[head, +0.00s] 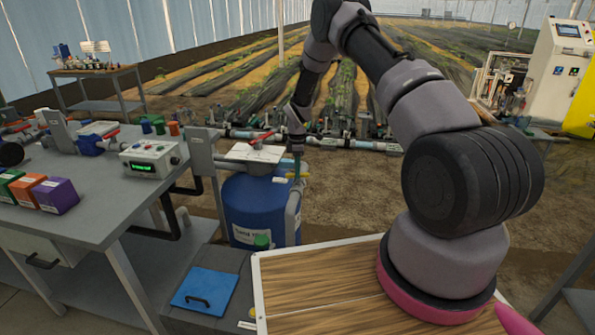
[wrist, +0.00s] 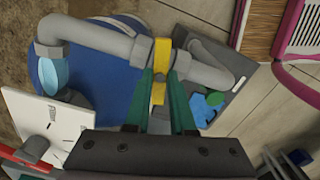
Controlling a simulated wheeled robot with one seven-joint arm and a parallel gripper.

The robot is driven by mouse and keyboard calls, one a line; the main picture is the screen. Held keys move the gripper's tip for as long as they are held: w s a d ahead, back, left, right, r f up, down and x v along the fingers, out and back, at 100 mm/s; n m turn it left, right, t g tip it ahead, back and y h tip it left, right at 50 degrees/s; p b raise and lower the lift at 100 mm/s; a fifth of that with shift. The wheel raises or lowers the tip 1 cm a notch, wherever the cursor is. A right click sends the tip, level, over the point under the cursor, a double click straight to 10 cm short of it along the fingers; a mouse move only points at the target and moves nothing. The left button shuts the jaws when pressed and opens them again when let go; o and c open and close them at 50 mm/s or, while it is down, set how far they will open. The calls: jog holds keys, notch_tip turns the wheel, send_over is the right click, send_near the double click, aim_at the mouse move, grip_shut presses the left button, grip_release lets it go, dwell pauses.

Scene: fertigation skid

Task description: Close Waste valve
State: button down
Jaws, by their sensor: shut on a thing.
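In the wrist view a yellow valve handle (wrist: 161,52) sits on a grey pipe (wrist: 100,40) and lies roughly crosswise to it. The green fingers of my gripper (wrist: 160,78) are shut on the handle, one on each side. In the head view my gripper (head: 298,158) reaches down beside the blue tank, and a small yellow part of the handle (head: 304,176) shows at the fingers. The grey pipe (head: 293,212) runs down the tank's right side there. No Waste label is readable near this valve, and the fingers hide part of its body.
The blue tank (head: 262,205) stands close beside my gripper, with a white plate (head: 255,153) and a red handle (head: 262,137) above it. A grey bench (head: 90,185) is at left. A grey box with a blue lid (head: 205,290) stands in front.

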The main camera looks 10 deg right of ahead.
jog(key=shift+m, duration=1.6)
jog(key=c, duration=0.8)
grip_release()
jog(key=shift+o, duration=0.2)
notch_tip(320, 180, up, 11)
